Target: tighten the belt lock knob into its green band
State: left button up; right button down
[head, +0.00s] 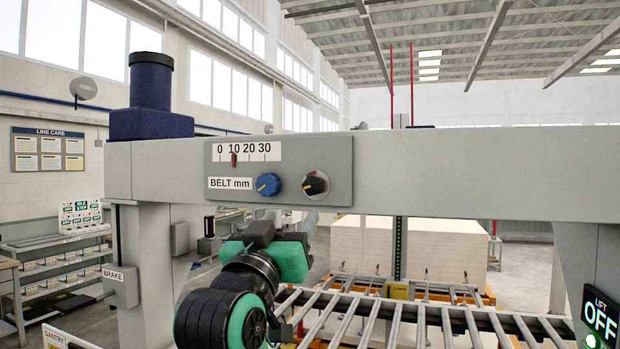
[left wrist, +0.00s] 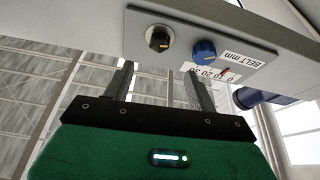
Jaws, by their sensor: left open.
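In the left wrist view, which is upside down, the two dark fingers (left wrist: 158,67) are apart and empty. The black knob (left wrist: 160,39) shows just beyond the gap between their tips, not gripped. The blue knob (left wrist: 204,50) is beyond the right-hand finger. My right gripper is not in view.
The panel (head: 340,150) carries a scale (head: 246,151) with a red pointer near 10 and a BELT mm label. It is on a wide grey beam (head: 480,180). Below are a roller conveyor (head: 400,318), pale stacked boards (head: 440,250) and a BRAKE box (head: 120,287).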

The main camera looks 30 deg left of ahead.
aim_at(312, 188)
pick_arm(q)
jog(key=p+x, duration=0.4)
jog(key=x, duration=0.6)
jog(key=shift+d+r, duration=0.1)
jog(key=shift+w+r+p, duration=0.1)
jog(key=shift+w+p, duration=0.25)
jog(key=shift+w, duration=0.2)
jog(key=shift+c, duration=0.4)
jog(key=c, duration=0.9)
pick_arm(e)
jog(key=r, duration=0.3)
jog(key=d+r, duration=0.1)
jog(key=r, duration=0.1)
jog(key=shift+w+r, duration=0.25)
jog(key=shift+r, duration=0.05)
